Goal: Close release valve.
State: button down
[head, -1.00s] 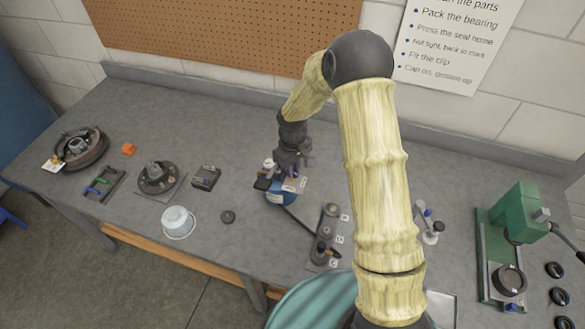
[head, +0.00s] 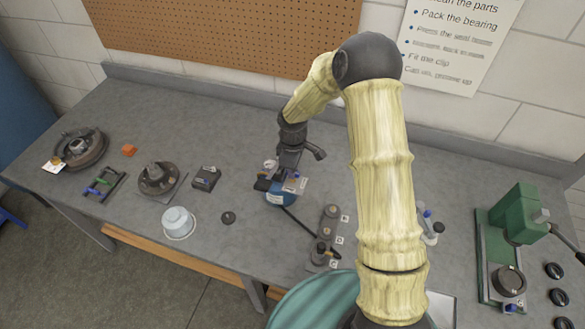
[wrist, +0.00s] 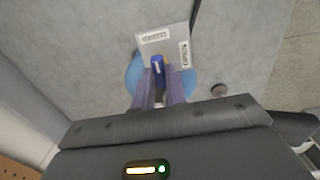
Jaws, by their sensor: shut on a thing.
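The release valve shows as a small blue lever (wrist: 157,66) on a pale square plate (wrist: 176,38) in the wrist view. The plate carries two small labels, one along its far edge and one at its right; their words are too small to read surely. The lever points roughly between them, nearer the far one. A round blue body (head: 277,199) sits under the plate on the bench. My gripper (wrist: 159,82) is shut on the blue lever, its purple fingers on either side. In the head view my gripper (head: 286,174) stands above the blue body, partly hiding the valve.
A dark cylinder stand (head: 329,235) with lettered tags is to the right, and a hose runs toward it. A green press (head: 510,240) stands far right. The back of the bench is clear.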

jog(key=shift+r, duration=0.1)
jog(key=c, duration=1.4)
grip_release()
jog(key=shift+c, duration=0.2)
notch_tip(320, 180, up, 17)
jog(key=b, duration=0.3)
jog(key=shift+r, duration=0.2)
jog(key=s+d+f+m+t, duration=0.1)
jog(key=s+d+f+m, duration=0.1)
jog(key=s+d+m, duration=0.3)
jog(key=s+d+f+m+t, duration=0.1)
jog(key=s+d+m, duration=0.5)
jog(key=s, duration=0.8)
jog(key=f+m, duration=0.1)
jog(key=m, duration=0.1)
jog(key=shift+s+m+t, duration=0.3)
